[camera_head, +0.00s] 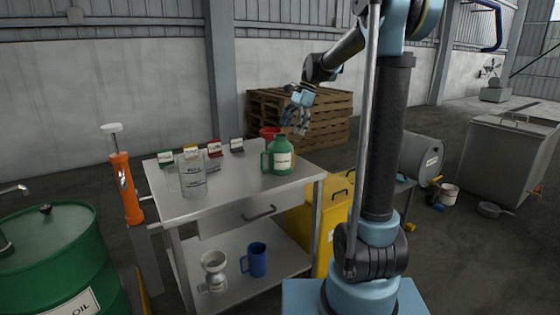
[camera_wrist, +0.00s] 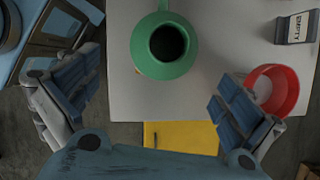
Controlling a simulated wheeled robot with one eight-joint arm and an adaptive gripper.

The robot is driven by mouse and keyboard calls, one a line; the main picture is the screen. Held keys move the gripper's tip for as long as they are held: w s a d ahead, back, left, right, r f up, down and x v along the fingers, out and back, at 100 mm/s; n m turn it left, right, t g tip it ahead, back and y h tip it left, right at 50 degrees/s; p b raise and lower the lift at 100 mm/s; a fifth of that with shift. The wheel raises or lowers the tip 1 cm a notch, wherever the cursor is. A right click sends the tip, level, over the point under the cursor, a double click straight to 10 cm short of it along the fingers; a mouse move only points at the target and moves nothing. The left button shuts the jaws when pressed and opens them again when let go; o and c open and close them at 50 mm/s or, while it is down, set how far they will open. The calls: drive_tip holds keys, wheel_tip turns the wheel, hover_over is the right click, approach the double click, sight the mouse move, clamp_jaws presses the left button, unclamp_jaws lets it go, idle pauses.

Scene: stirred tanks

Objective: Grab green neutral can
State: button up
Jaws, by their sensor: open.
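The green can (camera_head: 282,157), a jug-like vessel with a side handle and a pale label, stands upright near the right end of the metal cart's top (camera_head: 225,190). In the wrist view the green can (camera_wrist: 166,46) shows from above, with its dark round mouth facing the camera. My gripper (camera_head: 297,122) is above the can and slightly to its right in the head view. In the wrist view my gripper (camera_wrist: 155,100) has its fingers spread wide, one to each side below the can. It is open, empty and apart from the can.
A red container (camera_wrist: 274,90) stands close to the right finger in the wrist view, with a dark block labelled EMPTY (camera_wrist: 297,28) above it. A clear labelled vessel (camera_head: 193,178) and several small labelled blocks stand on the cart's left part. A yellow cabinet (camera_head: 318,225) is beside the cart.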

sight(286, 140)
drive_tip(key=x, duration=0.5)
drive_tip(key=shift+a+f, duration=0.1)
drive_tip(key=shift+f, duration=0.1)
drive_tip(key=shift+x, duration=2.6)
drive_tip(key=shift+w+a, duration=0.15)
drive_tip(key=shift+w, duration=0.05)
drive_tip(key=c, duration=1.7)
